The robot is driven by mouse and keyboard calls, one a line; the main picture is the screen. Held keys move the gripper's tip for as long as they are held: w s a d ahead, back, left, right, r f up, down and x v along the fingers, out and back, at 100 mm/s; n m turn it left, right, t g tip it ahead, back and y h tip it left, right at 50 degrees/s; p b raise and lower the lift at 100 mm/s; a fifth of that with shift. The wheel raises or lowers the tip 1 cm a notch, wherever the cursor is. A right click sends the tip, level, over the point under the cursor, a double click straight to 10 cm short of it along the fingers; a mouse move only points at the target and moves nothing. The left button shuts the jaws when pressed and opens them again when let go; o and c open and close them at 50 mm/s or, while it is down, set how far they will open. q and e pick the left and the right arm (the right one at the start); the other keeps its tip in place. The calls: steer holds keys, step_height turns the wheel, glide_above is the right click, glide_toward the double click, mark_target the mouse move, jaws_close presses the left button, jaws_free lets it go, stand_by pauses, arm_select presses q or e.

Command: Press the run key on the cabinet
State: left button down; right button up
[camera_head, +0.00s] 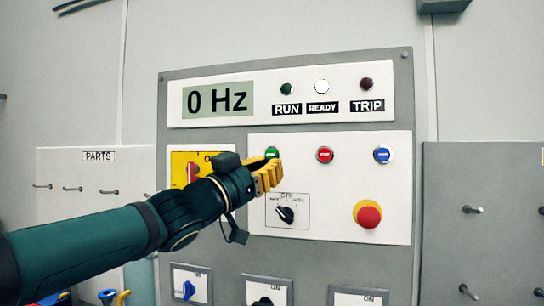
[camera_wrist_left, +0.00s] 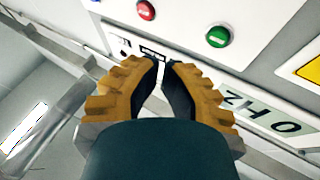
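The run key is a green round button (camera_head: 272,152) at the upper left of the white key panel on the grey cabinet (camera_head: 325,258). My left gripper (camera_head: 272,174) is just in front of and below it, its yellow fingers overlapping the button's lower edge in the head view. In the left wrist view the green button (camera_wrist_left: 218,36) is fully visible, to the right of the fingertips (camera_wrist_left: 164,64). The fingers are drawn together with only a narrow gap and hold nothing. I see no contact with the button. My right gripper is out of view.
A red key (camera_head: 325,155) and a blue key (camera_head: 383,154) are right of the green one. Below are a black rotary switch (camera_head: 286,214) and a red emergency stop (camera_head: 368,214). The display (camera_head: 217,99) reads 0 Hz; the READY lamp (camera_head: 322,86) is white.

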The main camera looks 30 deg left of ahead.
mark_target(273, 153)
arm_select(q)
steer(key=r, duration=0.1)
steer(key=s+r, duration=0.1)
steer(key=s, duration=0.1)
steer(key=shift+a+r+m+h, duration=0.3)
steer(key=shift+r, duration=0.1)
steer(key=shift+w+a+p, duration=0.15)
steer(key=shift+w+a, duration=0.2)
steer(key=shift+w, duration=1.05)
steer(key=shift+w+a+p, duration=0.2)
steer(key=shift+w+a, duration=0.15)
steer(key=shift+w, duration=1.1)
steer(key=shift+w+a+p, duration=0.15)
steer(key=shift+w+a, duration=0.2)
steer(key=shift+w, duration=1.05)
steer(key=shift+w, duration=0.15)
steer(key=shift+w+a+p, duration=0.1)
steer(key=shift+w+p, duration=0.2)
steer(key=shift+p, duration=0.05)
